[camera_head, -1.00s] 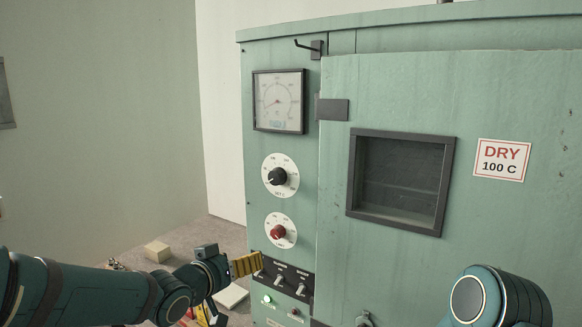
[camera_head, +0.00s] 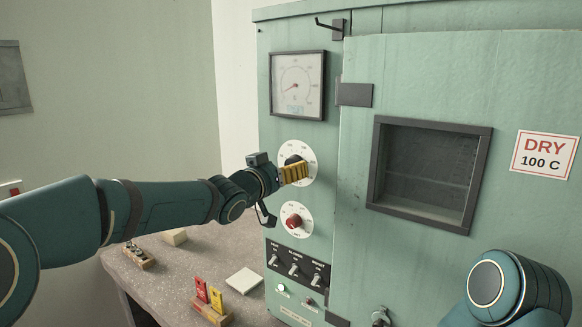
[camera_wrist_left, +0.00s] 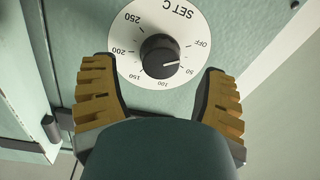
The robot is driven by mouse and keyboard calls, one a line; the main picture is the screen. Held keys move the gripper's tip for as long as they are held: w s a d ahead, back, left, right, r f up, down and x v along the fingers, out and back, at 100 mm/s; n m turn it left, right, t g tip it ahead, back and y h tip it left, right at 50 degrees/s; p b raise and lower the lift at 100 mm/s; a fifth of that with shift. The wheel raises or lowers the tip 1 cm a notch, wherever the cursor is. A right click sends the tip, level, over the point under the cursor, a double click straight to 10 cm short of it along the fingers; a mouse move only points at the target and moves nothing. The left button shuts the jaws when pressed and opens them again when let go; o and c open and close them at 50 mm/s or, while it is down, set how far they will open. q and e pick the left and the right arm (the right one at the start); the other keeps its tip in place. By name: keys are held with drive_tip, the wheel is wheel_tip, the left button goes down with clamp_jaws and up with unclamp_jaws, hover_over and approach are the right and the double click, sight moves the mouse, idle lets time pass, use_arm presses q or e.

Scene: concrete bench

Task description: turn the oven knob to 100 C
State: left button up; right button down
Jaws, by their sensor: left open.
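The black oven knob (camera_wrist_left: 160,57) sits on a white SET C dial (camera_wrist_left: 127,28) marked OFF and 50 to 250. Its white pointer line points close to the 50 mark. In the head view the same dial (camera_head: 310,159) is on the green oven's left panel, its knob mostly hidden by my fingers. My left gripper (camera_head: 297,174) is in front of that dial. In the left wrist view my left gripper (camera_wrist_left: 158,70) is open, one yellow finger on each side of the knob, with gaps to it. My right gripper is out of view.
A red knob (camera_head: 292,221) and a row of switches (camera_head: 294,268) sit below. A gauge (camera_head: 297,86) is above. The door has a window (camera_head: 429,172) and a DRY 100 C sign (camera_head: 544,155). Loose items, including a white slab (camera_head: 244,281), lie on the bench (camera_head: 165,284).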

use_arm(q)
drive_tip(key=shift+x, duration=1.35)
drive_tip(key=c, duration=1.2)
